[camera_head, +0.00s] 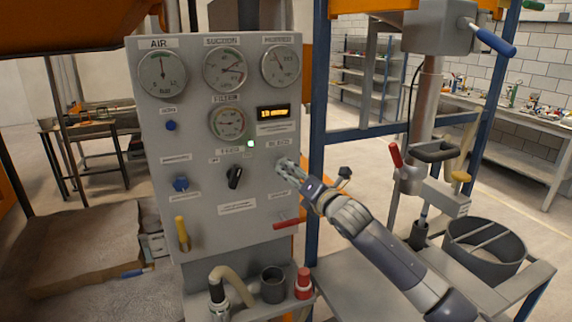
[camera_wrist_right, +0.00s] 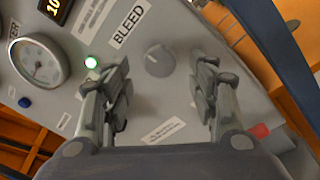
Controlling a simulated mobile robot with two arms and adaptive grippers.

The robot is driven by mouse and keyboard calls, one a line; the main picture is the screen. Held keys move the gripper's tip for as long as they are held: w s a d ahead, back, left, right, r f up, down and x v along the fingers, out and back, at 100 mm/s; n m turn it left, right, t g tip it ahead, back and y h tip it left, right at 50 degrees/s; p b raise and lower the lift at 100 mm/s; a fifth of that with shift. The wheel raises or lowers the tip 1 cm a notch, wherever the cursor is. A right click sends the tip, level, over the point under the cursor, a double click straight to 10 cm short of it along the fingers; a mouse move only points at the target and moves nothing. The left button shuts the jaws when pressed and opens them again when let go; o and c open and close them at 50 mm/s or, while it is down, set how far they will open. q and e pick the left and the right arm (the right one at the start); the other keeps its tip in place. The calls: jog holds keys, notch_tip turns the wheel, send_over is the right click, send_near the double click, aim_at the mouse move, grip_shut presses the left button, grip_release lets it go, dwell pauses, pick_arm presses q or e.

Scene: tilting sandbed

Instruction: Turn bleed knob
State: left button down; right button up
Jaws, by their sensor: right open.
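The bleed knob (camera_wrist_right: 158,60) is a round grey knob on the grey control panel (camera_head: 208,205), just below the label "BLEED" in the right wrist view. My right gripper (camera_wrist_right: 165,72) is open, with one finger on each side of the knob in that view. I cannot tell whether either finger touches it. In the head view my right gripper (camera_head: 287,168) is at the panel's right side and covers the knob. My left gripper is not in view.
A black selector knob (camera_head: 234,177), a lit green lamp (camera_head: 250,143) and a red lever (camera_head: 288,223) are near on the panel. Gauges fill its top. A blue frame post (camera_head: 319,120) stands right of the panel. A shelf below holds a red-capped item (camera_head: 303,284).

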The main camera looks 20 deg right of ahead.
aim_at(285, 167)
jog(key=shift+w+a+p, duration=0.2)
jog(key=shift+w+p, duration=0.1)
jog(key=shift+w, duration=0.8)
jog(key=shift+w+a+p, duration=0.15)
jog(key=shift+w+p, duration=0.15)
jog(key=shift+w, duration=0.75)
jog(key=c, duration=1.1)
